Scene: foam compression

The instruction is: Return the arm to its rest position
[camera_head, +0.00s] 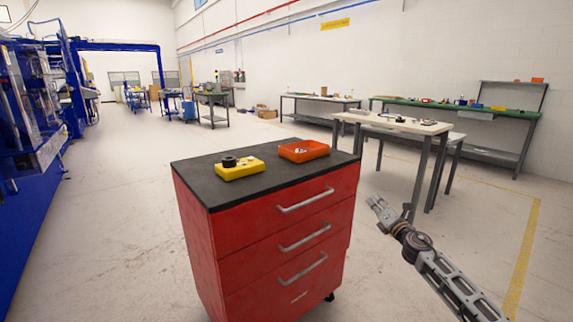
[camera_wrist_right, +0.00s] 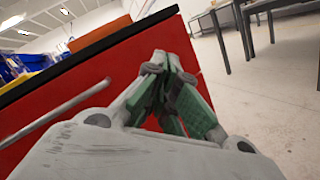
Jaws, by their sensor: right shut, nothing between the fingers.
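My right arm comes in from the lower right in the head view. Its gripper (camera_head: 376,203) is to the right of the red drawer cabinet (camera_head: 285,230), apart from it and lower than its top. In the right wrist view the gripper (camera_wrist_right: 174,62) shows its green-padded fingers meeting at the tips, with nothing between them. The red cabinet side (camera_wrist_right: 90,85) shows behind the fingers there. My left gripper is in neither view.
On the cabinet's black top stand a yellow block (camera_head: 240,172) with a dark round part and an orange tray (camera_head: 303,151) with small items. A light-topped table (camera_head: 393,124) stands behind my right gripper. Open floor lies around the cabinet.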

